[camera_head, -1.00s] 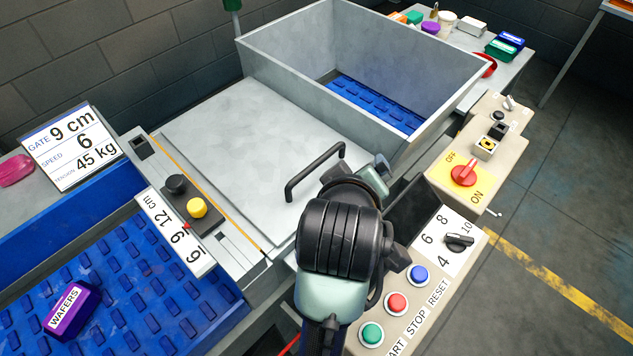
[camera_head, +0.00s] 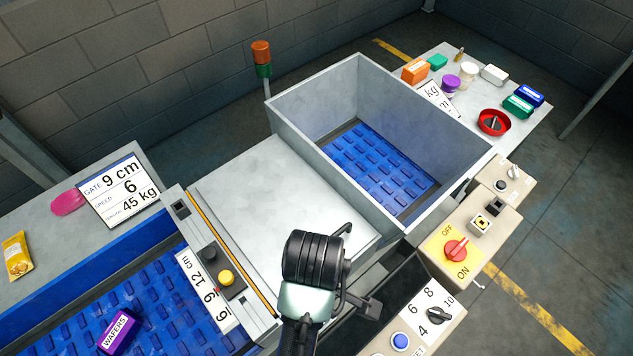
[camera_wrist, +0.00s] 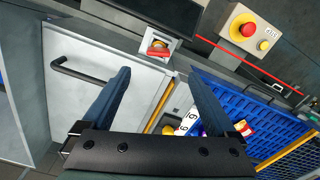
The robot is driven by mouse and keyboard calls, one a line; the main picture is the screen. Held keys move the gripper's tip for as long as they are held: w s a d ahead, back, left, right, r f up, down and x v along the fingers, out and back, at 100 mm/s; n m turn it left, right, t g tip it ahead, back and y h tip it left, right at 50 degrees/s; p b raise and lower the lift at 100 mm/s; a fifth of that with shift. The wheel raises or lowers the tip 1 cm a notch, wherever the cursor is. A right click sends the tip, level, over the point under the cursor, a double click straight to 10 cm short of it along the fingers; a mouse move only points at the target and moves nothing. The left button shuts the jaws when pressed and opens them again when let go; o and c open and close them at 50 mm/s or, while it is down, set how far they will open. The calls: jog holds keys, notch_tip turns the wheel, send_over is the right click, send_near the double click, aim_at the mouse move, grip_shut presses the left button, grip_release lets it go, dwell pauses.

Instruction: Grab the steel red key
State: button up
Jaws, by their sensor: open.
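My gripper (camera_wrist: 159,76) shows in the wrist view, its two long dark fingers spread apart with nothing held between them. Ahead of the fingertips, a red piece with an orange-red upper part (camera_wrist: 158,49) sits in a pale bracket on the machine's edge. It may be the red key, but it is too small to tell for sure. It does not show in the head view, where my arm's wrist stands over the machine's near edge and hides the fingers.
A grey lid with a black handle (camera_wrist: 76,70) lies beside the fingers. The head view shows an open grey hopper (camera_head: 283,127), a red OFF/ON switch (camera_head: 456,250), and a red dish (camera_head: 494,122) holding something dark.

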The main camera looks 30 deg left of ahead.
notch_tip(320, 180, down, 6)
jog(key=shift+r, duration=0.15)
jog(key=shift+w+f+p, duration=0.15)
jog(key=shift+f+p, duration=0.9)
jog(key=shift+f, duration=2)
jog(key=shift+c, duration=0.3)
jog(key=c, duration=1.4)
jog(key=shift+r, duration=0.15)
